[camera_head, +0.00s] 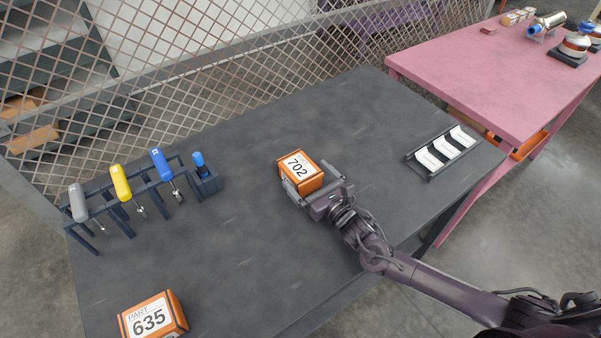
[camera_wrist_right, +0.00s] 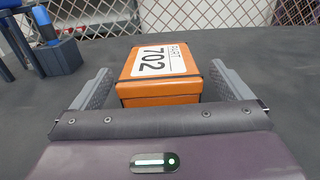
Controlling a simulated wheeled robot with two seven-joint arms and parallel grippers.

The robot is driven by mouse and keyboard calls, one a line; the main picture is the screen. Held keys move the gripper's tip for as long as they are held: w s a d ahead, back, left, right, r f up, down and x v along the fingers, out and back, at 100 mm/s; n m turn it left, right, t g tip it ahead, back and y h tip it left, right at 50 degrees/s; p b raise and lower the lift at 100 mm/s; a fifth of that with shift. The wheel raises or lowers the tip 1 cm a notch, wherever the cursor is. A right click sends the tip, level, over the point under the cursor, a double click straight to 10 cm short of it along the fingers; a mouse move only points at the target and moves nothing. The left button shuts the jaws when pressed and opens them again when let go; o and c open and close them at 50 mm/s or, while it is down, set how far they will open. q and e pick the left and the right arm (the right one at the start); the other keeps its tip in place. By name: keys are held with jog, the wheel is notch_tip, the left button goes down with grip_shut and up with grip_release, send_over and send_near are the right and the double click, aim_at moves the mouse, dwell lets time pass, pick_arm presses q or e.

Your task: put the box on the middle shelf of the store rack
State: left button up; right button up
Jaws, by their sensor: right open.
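An orange box labelled 702 (camera_head: 300,172) stands on the dark grey table (camera_head: 240,240), near its middle. My right gripper (camera_head: 314,180) is open around it, one finger on each side. In the right wrist view the box (camera_wrist_right: 160,75) lies between the two fingers (camera_wrist_right: 162,95), with a gap showing on both sides. A second orange box labelled 635 (camera_head: 152,318) stands at the table's near left. Shelving (camera_head: 60,75) shows behind the mesh fence at the upper left; I cannot tell if it is the store rack. My left gripper is out of view.
A dark tray with white slots (camera_head: 441,152) lies at the right. A mesh fence (camera_head: 240,60) runs along the back. A pink table (camera_head: 480,75) with metal parts stands beyond.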

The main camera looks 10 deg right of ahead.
aim_at(288, 156)
jog(key=x, duration=0.4)
jog(key=shift+w+a, duration=0.15)
jog(key=shift+w, duration=0.05)
jog(key=shift+s, duration=0.1)
jog(key=shift+c, duration=0.9)
jog(key=c, duration=1.2)
jog(key=shift+c, duration=0.7)
jog(key=shift+r, duration=0.15)
